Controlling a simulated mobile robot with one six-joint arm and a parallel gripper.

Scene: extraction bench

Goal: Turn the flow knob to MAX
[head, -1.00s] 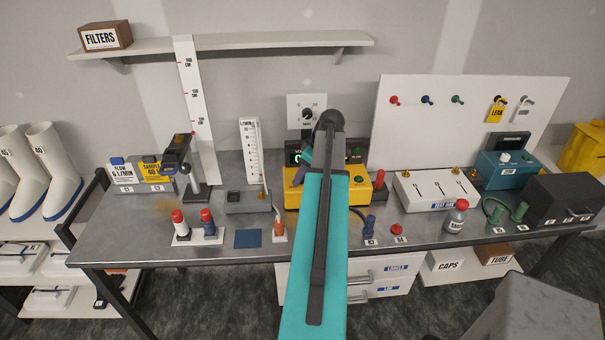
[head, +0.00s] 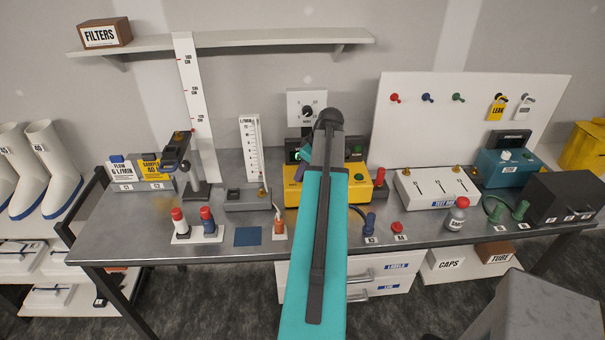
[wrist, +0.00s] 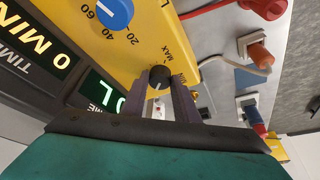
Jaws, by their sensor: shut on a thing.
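The black flow knob (wrist: 159,77) sits on the yellow pump housing (wrist: 160,25), with a MAX label printed beside it in the wrist view. A white mark shows on the knob, but it is too small to read its setting surely. My gripper (wrist: 160,86) is shut on the knob, one finger on each side. In the head view my teal arm hides the knob and the middle of the yellow housing (head: 293,196).
A blue dial (wrist: 115,12) marked 20, 40, 60 is on the same housing. A flow tube stand (head: 250,150) is at its left, a white test box (head: 435,190) at its right.

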